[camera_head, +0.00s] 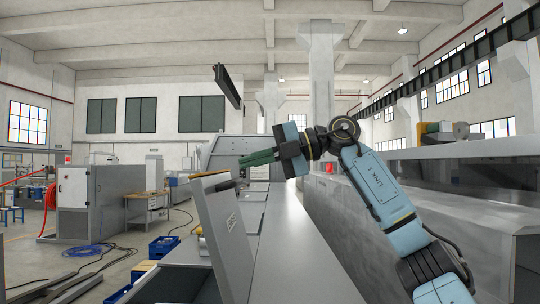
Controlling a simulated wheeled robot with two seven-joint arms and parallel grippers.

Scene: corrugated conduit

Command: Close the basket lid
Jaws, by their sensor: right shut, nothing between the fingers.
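A grey lid panel (228,240) with a triangular label stands nearly upright, tilted slightly, at the lower middle of the head view. It appears to belong to the grey basket (172,286), which opens to its left at the bottom edge and is only partly in view. My right gripper (243,161) has dark green fingers that point left. The fingers are shut and empty. In the picture they are just above and right of the lid's top edge; I cannot tell whether they touch it. My left gripper is not in view.
A long grey worktop (300,262) runs away to the right of the lid, mostly clear. A grey machine housing (232,150) stands behind the gripper. Blue crates (163,246) sit on the floor at left, near a cabinet with a red hose reel (73,187).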

